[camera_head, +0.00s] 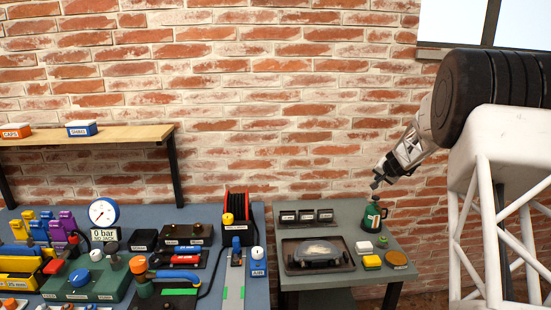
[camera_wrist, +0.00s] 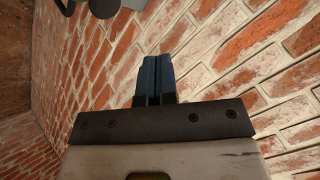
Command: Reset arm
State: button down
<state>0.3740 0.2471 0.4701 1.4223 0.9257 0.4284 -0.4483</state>
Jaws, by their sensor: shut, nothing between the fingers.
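My gripper (camera_head: 377,181) is at the right in the head view, at the end of my arm.
The side table holds a dark tray (camera_head: 289,262) with a clear item, a yellow sponge (camera_head: 371,262) and a brown disc (camera_head: 397,259). The blue bench (camera_head: 200,215) at left is crowded with a gauge (camera_head: 103,212), a red reel (camera_head: 236,206) and fittings. A wooden shelf (camera_head: 90,137) hangs above.

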jog(key=s+a+r+n+g, duration=0.1)
jog(key=s+a+r+n, duration=0.1)
jog(key=s+a+r, duration=0.5)
jog(key=s+a+r+n+g+y, duration=0.1)
jog(key=s+a+r, duration=0.1)
jog(key=s+a, duration=0.9)
jog(key=s+a+r+n+g, duration=0.15)
jog(key=s+a+r, duration=0.35)
jog(key=s, duration=0.6)
jog(key=s+a+f+n+g, duration=0.1)
jog(key=s+a+f, duration=0.1)
jog(key=s, duration=1)
jog(key=s+a+f+n+g+h, duration=0.1)
jog(key=s+a, duration=0.2)
jog(key=s, duration=1)
jog(key=s+a+f+n+g+h, duration=0.1)
jog(key=s+a+f, duration=0.1)
jog(key=s, duration=1)
jog(key=shift+s+a+f, duration=0.15)
jog(key=shift+a+f, duration=0.15)
jog(key=shift+a, duration=0.15)
